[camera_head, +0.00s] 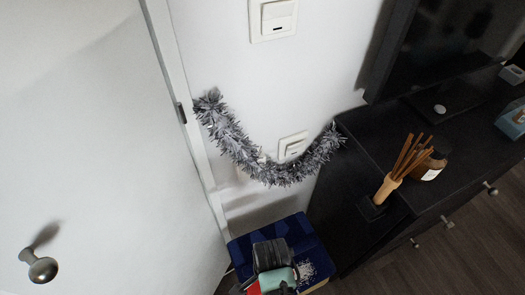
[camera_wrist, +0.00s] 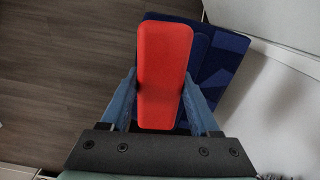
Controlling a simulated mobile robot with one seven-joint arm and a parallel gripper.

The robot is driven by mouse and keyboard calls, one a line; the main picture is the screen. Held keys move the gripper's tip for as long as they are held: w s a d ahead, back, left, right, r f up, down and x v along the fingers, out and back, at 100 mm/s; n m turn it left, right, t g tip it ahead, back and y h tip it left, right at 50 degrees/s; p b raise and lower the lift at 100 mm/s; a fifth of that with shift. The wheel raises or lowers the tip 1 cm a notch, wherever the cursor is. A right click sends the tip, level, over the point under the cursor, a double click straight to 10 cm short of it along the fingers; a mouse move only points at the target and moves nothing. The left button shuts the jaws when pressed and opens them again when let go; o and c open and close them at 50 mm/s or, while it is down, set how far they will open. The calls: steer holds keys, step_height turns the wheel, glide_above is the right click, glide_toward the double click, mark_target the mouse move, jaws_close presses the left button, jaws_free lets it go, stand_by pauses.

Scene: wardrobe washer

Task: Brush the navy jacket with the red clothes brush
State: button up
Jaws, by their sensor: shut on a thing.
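The navy jacket (camera_head: 293,230) lies flat, apparently folded, at the bottom of the head view, between the white door and the dark cabinet. A patch of white specks (camera_head: 306,271) shows on its right part. In the wrist view the jacket (camera_wrist: 218,62) lies behind and to the right of the brush. My gripper (camera_wrist: 161,88) is shut on the red clothes brush (camera_wrist: 165,55), with one finger on each side of it. In the head view my wrist hides part of the jacket, and only a bit of the red brush (camera_head: 253,289) shows. I cannot tell whether brush and jacket touch.
A white door (camera_head: 90,130) with a round knob (camera_head: 42,269) stands at the left. A dark cabinet (camera_head: 440,180) at the right bears a reed diffuser (camera_head: 390,180) and a brown jar (camera_head: 431,165). Grey tinsel (camera_head: 240,145) hangs on the wall. Wooden floor (camera_wrist: 60,70) is free left of the brush.

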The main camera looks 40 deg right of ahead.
mark_target(298, 275)
steer(key=shift+s+d+f+m, duration=0.1)
steer(key=shift+d+f+m, duration=0.1)
steer(key=shift+f+m, duration=0.25)
steer(key=shift+d+f+m, duration=0.2)
steer(key=shift+f+m, duration=0.05)
steer(key=shift+f, duration=0.35)
steer(key=shift+r, duration=0.2)
steer(key=shift+a+f+b, duration=0.1)
steer(key=shift+f+b, duration=2.35)
steer(key=shift+f, duration=1.6)
steer(key=shift+f+b, duration=0.4)
steer(key=shift+f, duration=0.25)
steer(key=shift+s+d+r, duration=0.1)
steer(key=shift+s+d, duration=0.1)
steer(key=shift+d, duration=0.6)
steer(key=shift+s+d+f, duration=0.1)
steer(key=shift+s+d, duration=0.05)
steer(key=shift+d, duration=0.6)
steer(key=shift+s+d+r, duration=0.1)
steer(key=shift+s+d, duration=0.1)
steer(key=shift+d, duration=0.6)
steer(key=shift+s+d+b, duration=0.1)
steer(key=shift+s+d, duration=0.1)
steer(key=shift+d, duration=0.6)
steer(key=shift+s+d+b, duration=0.1)
steer(key=shift+s+d, duration=0.05)
steer(key=shift+d, duration=0.6)
steer(key=shift+s+d+b, duration=0.1)
steer(key=shift+s+d, duration=0.1)
steer(key=shift+d, duration=0.6)
